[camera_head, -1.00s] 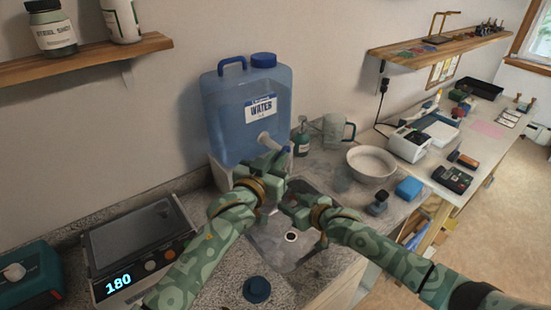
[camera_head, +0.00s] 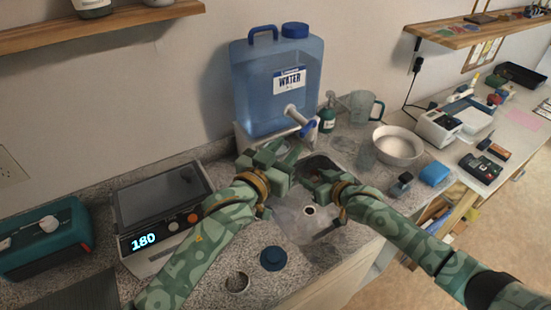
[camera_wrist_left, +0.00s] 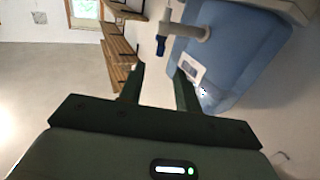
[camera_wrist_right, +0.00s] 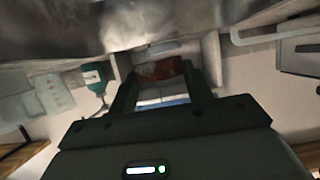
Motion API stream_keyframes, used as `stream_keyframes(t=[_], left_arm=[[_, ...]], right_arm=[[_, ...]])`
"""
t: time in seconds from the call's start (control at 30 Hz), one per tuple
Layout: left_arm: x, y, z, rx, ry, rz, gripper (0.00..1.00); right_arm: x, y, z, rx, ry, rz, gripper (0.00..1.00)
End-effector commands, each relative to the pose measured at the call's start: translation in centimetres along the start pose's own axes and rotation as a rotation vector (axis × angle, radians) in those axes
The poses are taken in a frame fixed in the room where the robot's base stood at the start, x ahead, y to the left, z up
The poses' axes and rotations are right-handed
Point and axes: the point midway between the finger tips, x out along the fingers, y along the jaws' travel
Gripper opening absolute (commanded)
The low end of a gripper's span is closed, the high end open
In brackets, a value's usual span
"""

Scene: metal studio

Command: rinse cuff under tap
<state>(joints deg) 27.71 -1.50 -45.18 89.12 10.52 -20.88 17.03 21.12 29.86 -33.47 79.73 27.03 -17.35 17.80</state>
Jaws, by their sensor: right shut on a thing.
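The tap (camera_head: 291,111) is a white spout with a blue handle (camera_head: 307,128) on the front of the blue water container (camera_head: 275,97). It also shows in the left wrist view (camera_wrist_left: 190,32). My left gripper (camera_head: 285,160) is below and left of the tap, its fingers apart and empty in the left wrist view (camera_wrist_left: 158,82). My right gripper (camera_head: 316,178) is over the grey sink (camera_head: 297,222), below the tap. In the right wrist view it is shut on a dark reddish-brown piece (camera_wrist_right: 160,68), apparently the cuff, mostly hidden. I see no water running.
A blue round lid (camera_head: 273,258) and a small ring-shaped item (camera_head: 237,282) lie in front.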

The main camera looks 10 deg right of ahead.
Motion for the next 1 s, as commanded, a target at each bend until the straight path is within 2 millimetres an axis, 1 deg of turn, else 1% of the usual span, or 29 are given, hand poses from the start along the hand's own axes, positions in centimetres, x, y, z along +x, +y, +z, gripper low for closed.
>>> stream_keyframes(t=[0.03, 0.1, 0.2, 0.3, 1.0], left_arm=[[-1.1, 0.0, 0.1, 0.000, -0.001, -0.001, 0.33], [-2.4, 0.0, 0.1, 0.001, -0.001, 0.000, 0.33], [-3.7, 0.0, 0.1, 0.000, -0.001, 0.000, 0.33], [-4.3, 0.0, 0.0, 0.001, 0.000, 0.000, 0.33], [-4.5, 0.0, 0.0, 0.001, 0.000, 0.000, 0.33]], right_arm=[[0.0, 0.0, 0.0, 0.000, 0.000, 0.000, 0.27], [0.0, 0.0, 0.0, 0.000, 0.000, 0.000, 0.27], [0.0, 0.0, 0.0, 0.000, 0.000, 0.000, 0.27], [0.0, 0.0, 0.0, 0.000, 0.000, 0.000, 0.27], [0.0, 0.0, 0.0, 0.000, 0.000, 0.000, 0.27]])
